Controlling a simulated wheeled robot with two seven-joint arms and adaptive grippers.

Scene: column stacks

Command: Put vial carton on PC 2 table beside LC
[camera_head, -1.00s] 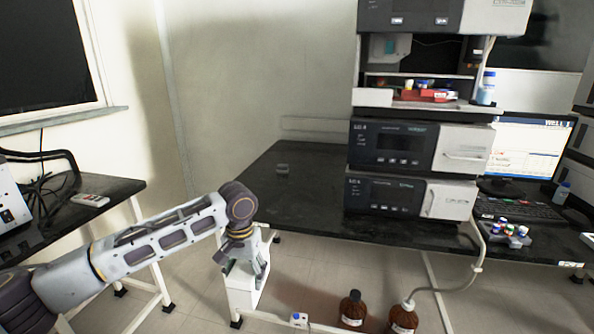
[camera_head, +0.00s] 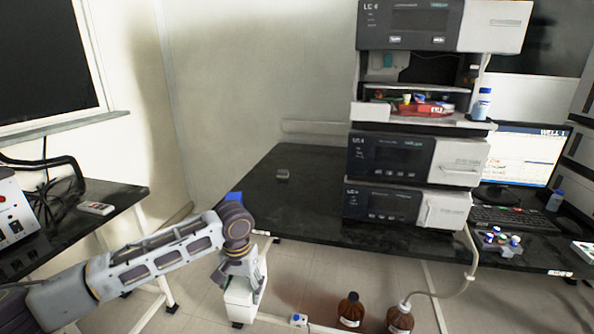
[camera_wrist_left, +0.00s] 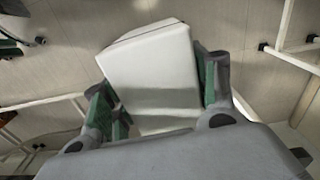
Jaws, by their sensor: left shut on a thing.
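A plain white box, the vial carton (camera_head: 240,306), hangs below my left gripper (camera_head: 238,284) in the head view, in front of the black table's left end. In the left wrist view the white carton (camera_wrist_left: 150,72) sits tilted between the two green-padded fingers of my left gripper (camera_wrist_left: 160,108), which is shut on it. The black-topped table (camera_head: 300,205) carries the LC stack (camera_head: 390,158) towards its right. My right gripper is not in view.
The table top left of the LC is mostly clear, with one small grey item (camera_head: 283,174). A monitor (camera_head: 522,160) and a vial rack (camera_head: 500,243) stand right of the LC. Brown bottles (camera_head: 350,309) stand on the floor in front. Another black table (camera_head: 110,208) is at left.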

